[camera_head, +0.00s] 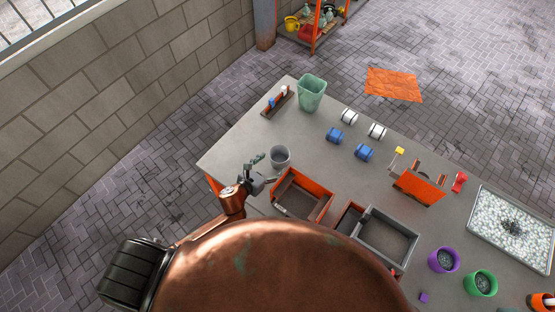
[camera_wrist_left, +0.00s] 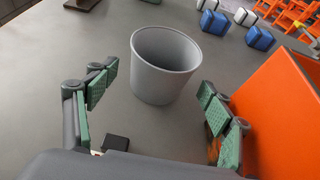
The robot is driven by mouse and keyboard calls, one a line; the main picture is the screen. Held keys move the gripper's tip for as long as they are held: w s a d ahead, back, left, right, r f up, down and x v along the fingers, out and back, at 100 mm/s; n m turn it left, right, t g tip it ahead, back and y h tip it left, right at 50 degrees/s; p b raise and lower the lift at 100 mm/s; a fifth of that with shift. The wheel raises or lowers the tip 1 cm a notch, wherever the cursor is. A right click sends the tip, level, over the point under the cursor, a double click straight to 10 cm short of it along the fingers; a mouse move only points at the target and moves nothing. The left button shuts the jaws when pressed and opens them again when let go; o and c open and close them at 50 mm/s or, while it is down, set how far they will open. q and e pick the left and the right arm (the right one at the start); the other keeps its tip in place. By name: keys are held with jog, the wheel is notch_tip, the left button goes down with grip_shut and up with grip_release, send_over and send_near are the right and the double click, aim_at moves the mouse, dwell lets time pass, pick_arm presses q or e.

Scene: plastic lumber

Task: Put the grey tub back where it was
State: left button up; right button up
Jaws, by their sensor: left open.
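The grey tub (camera_head: 280,157) stands upright on the grey table (camera_head: 240,140), near its left end. My left gripper (camera_head: 265,172) is open and beside the tub, on its near left side. In the left wrist view the tub (camera_wrist_left: 165,75) is ahead, between the lines of the two spread green-padded fingers. The tub looks empty. I cannot tell whether either finger touches it. My right gripper is not seen.
An orange bin (camera_head: 302,195) stands close to the tub's right, with a grey bin (camera_head: 387,238) further right. A green bin (camera_head: 312,92) and a small rack (camera_head: 277,101) are at the back. Blue blocks (camera_head: 335,135) lie beyond the tub. Bare table lies left of it.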

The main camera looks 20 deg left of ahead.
pick_arm(q)
jog(key=v, duration=0.7)
